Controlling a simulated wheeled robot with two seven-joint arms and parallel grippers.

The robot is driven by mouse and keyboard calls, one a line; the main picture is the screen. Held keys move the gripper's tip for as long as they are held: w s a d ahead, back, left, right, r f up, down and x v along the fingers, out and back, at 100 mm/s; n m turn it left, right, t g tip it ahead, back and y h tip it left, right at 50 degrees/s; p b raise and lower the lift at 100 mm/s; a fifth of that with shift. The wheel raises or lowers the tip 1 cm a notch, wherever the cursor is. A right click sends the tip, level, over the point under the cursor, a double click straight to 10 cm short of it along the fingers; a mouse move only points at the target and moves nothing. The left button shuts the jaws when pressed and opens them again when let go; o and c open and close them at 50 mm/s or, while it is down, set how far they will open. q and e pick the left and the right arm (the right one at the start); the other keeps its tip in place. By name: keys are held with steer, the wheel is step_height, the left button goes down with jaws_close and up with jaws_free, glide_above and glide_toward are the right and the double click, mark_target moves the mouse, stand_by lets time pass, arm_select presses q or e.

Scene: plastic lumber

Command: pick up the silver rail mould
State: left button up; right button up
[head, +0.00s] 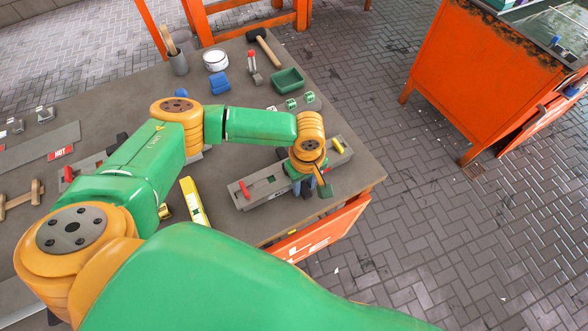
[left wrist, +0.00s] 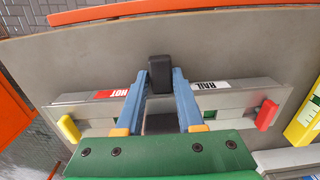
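The silver rail mould (head: 266,188) is a long grey bar on the table near its right corner. It has a red handle at its left end and a yellow handle at its right end. The mould (left wrist: 234,100) also spans the left wrist view, with RAIL and HOT labels. My left gripper (head: 305,190) is low over its middle and hides part of it. In the left wrist view the blue fingertips (left wrist: 161,72) stand apart, one on each side of a black block (left wrist: 161,80). I cannot tell whether they press on it. My right gripper is out of view.
A yellow level (head: 194,204) lies left of the mould. A green tray (head: 287,82), a mallet (head: 264,47), a white tub (head: 216,60) and a blue object (head: 220,83) are towards the back. An orange bench (head: 485,75) stands apart on the right.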

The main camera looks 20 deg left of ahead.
arm_select(q)
steer(key=shift+s+r, duration=0.1)
steer(key=shift+s, duration=0.1)
jaws_close()
steer(key=shift+w, duration=0.15)
stand_by(0.7)
